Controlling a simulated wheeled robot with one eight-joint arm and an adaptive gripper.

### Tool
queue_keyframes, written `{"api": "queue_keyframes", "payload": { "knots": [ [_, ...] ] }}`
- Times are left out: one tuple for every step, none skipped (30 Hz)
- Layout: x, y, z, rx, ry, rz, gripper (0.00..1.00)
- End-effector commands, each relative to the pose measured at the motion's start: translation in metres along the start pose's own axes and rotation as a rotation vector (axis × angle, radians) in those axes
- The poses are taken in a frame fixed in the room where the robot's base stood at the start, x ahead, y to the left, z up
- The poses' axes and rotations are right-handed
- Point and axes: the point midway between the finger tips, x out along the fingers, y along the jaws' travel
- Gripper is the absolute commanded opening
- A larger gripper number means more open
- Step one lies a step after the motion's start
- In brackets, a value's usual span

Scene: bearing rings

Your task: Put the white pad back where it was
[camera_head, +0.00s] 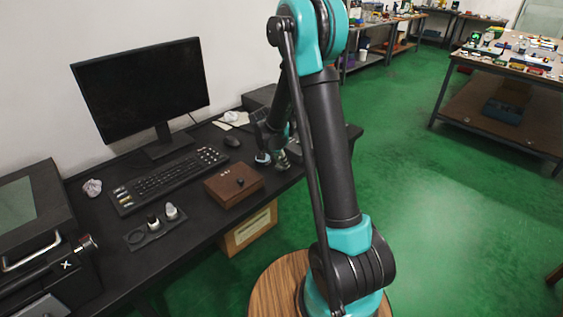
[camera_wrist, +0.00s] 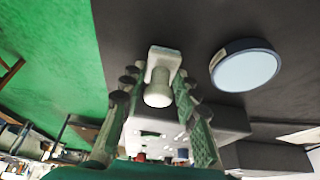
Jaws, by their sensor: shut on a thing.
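My gripper (camera_wrist: 160,88) is shut on a pale piece (camera_wrist: 158,90) with a flat, roughly rectangular end and a round stub. I cannot tell for sure whether this piece is the white pad. A round disc (camera_wrist: 246,68) with a pale face and dark blue rim lies on the black desk beside the held piece, apart from it. It also shows in the head view (camera_head: 262,158), just left of my gripper (camera_head: 282,158). My gripper is low over the desk's right part, partly hidden by my arm. Whether the held piece touches the desk is unclear.
On the black desk (camera_head: 205,248) are a wooden box (camera_head: 234,184), a mouse (camera_head: 232,141), a keyboard (camera_head: 168,180), a monitor (camera_head: 142,92) and a small dark tray (camera_head: 140,240) with two small containers. Crumpled paper (camera_head: 92,188) lies left. Green floor is open at right.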

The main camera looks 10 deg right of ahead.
Motion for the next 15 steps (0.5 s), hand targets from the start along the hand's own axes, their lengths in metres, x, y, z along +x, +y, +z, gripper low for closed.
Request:
{"api": "queue_keyframes", "payload": {
  "knots": [
    [-0.0002,0.0002,0.0,0.0,0.0,0.0,0.03],
    [-0.0003,0.0002,-0.0001,0.0,0.0,0.0,0.03],
    [-0.0004,0.0002,-0.0001,0.0,0.0,0.0,0.03],
    [-0.0004,0.0002,-0.0001,0.0,0.0,0.0,0.03],
    [-0.0003,0.0002,-0.0001,0.0,0.0,0.0,0.03],
    [0.0002,0.0001,0.0001,0.0,0.0,0.0,0.03],
    [0.0008,0.0001,0.0004,0.0,0.0,0.0,0.03],
    [0.0016,0.0001,0.0007,0.0,0.0,0.0,0.03],
    [0.0015,0.0002,0.0007,0.0,0.0,0.0,0.34],
    [0.0014,0.0002,0.0007,0.0,0.0,0.0,0.38],
    [0.0014,0.0002,0.0007,0.0,0.0,0.0,0.41],
    [0.0014,0.0002,0.0006,0.0,0.0,0.0,0.46],
    [0.0014,0.0002,0.0006,0.0,0.0,0.0,0.5],
    [0.0013,0.0001,0.0006,0.0,0.0,0.0,0.51],
    [0.0013,0.0001,0.0006,0.0,0.0,0.0,0.51]
  ]
}}
